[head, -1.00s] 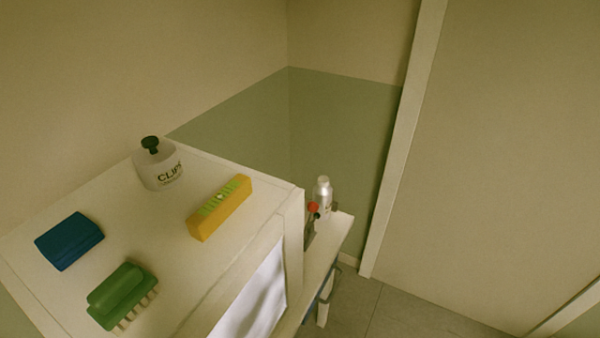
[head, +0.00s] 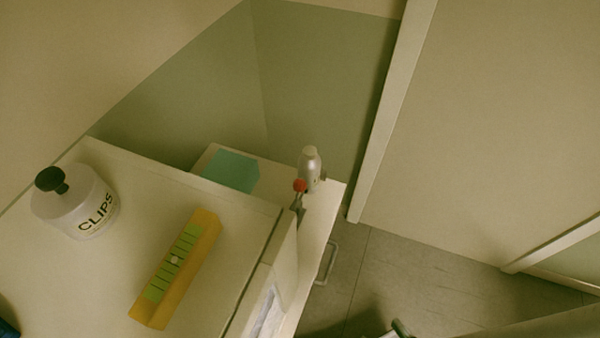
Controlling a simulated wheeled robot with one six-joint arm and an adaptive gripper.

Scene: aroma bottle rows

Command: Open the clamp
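A small device with a red tip (head: 300,187) and a dark metal body stands at the edge of the low white shelf behind the cabinet. It looks like the clamp, but it is too small to tell whether it is open or shut. A silver bottle-shaped object (head: 310,168) with a pale cap stands right behind it; I cannot tell whether they touch. The clamp's lower part is partly hidden by the cabinet's raised edge. My gripper is not in view.
The white cabinet top (head: 225,225) holds a jar marked CLIPS (head: 80,212) and a yellow block with a green strip (head: 175,268). A teal block (head: 232,171) sits on the low shelf (head: 325,200). Grey floor (head: 400,270) lies right; a white-and-green object (head: 398,329) shows at the bottom edge.

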